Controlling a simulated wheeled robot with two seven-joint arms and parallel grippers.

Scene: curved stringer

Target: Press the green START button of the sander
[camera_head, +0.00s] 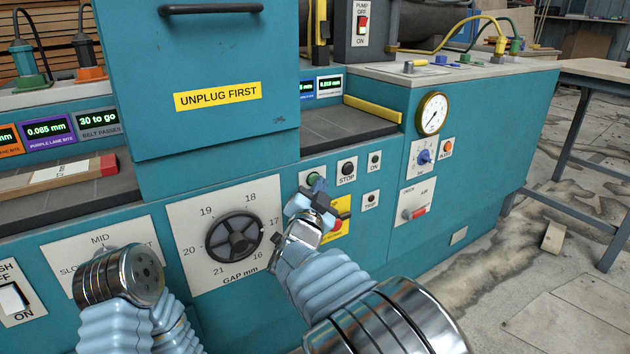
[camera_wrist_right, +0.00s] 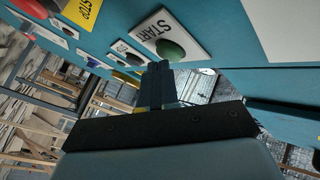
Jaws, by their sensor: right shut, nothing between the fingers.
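The green START button (camera_head: 314,180) sits on a white plate on the teal front panel of the sander (camera_head: 350,260), left of the black STOP button (camera_head: 347,168). In the right wrist view the START button (camera_wrist_right: 170,50) shows as a green dome under the word START. My right gripper (camera_head: 318,188) is shut and empty, its tips just below the button. In the right wrist view its fingertips (camera_wrist_right: 159,66) overlap the button's lower edge; I cannot tell whether they touch it. My left arm shows at the lower left, but its fingers are hidden.
A gap dial with a black handwheel (camera_head: 234,238) is left of my right gripper. A yellow plate with a red knob (camera_head: 336,225) is partly behind it. A pressure gauge (camera_head: 432,114) and a blue knob (camera_head: 424,157) are further right.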

